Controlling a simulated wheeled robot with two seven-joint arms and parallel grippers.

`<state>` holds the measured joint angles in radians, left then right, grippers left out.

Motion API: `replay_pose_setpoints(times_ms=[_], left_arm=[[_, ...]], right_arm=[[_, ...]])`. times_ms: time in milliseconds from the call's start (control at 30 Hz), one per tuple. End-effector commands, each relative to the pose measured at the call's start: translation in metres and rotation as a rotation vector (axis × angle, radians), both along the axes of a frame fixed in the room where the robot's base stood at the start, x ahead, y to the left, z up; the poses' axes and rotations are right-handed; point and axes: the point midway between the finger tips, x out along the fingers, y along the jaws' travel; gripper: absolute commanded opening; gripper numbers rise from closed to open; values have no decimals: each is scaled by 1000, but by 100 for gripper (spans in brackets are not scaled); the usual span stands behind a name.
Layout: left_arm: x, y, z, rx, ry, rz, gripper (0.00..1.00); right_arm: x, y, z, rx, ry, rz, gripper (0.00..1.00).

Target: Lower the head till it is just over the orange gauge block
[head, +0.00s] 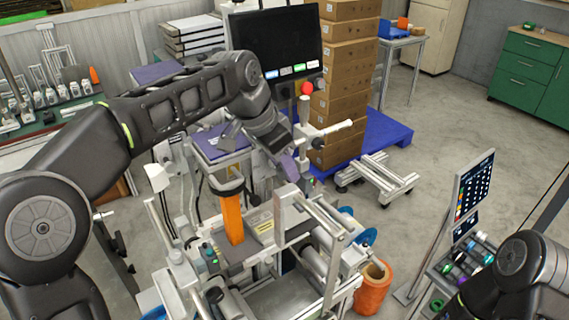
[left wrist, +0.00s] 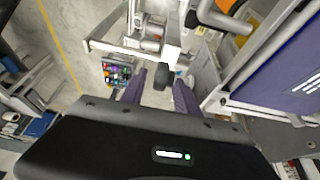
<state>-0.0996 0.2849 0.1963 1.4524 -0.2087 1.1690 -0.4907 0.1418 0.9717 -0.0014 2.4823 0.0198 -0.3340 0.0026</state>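The orange gauge block (head: 232,218) stands upright on the bed of the bench machine in the head view. A dark round-edged head (head: 229,187) is right above it; I cannot tell whether they touch. My left gripper (head: 290,168) is to the right of the block and higher, beside the machine's upright parts. In the left wrist view, its two purple fingers (left wrist: 160,90) are apart. A dark knob (left wrist: 164,77) shows between or just beyond the fingertips, with no clear grip on it. My right arm enters at lower right, its gripper out of view.
A monitor (head: 277,42) and stacked cartons (head: 343,85) stand behind the machine. A red ball (head: 307,88) tops a post near the left gripper.

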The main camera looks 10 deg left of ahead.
Motion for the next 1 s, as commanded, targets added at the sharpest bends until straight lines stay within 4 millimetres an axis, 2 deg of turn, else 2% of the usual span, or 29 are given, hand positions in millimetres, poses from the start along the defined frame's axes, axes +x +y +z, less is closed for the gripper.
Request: replay_pose_setpoints(times_ms=[300,767,1000], left_arm=[[1,-1,-4,0,-1,0,37],[0,-2,-4,-2,2,-2,0],[-1,-3,-4,-2,5,-4,0]], right_arm=[[0,0,1,-1,0,0,37],[0,0,1,0,0,0,37],[0,0,0,-1,0,0,37]])
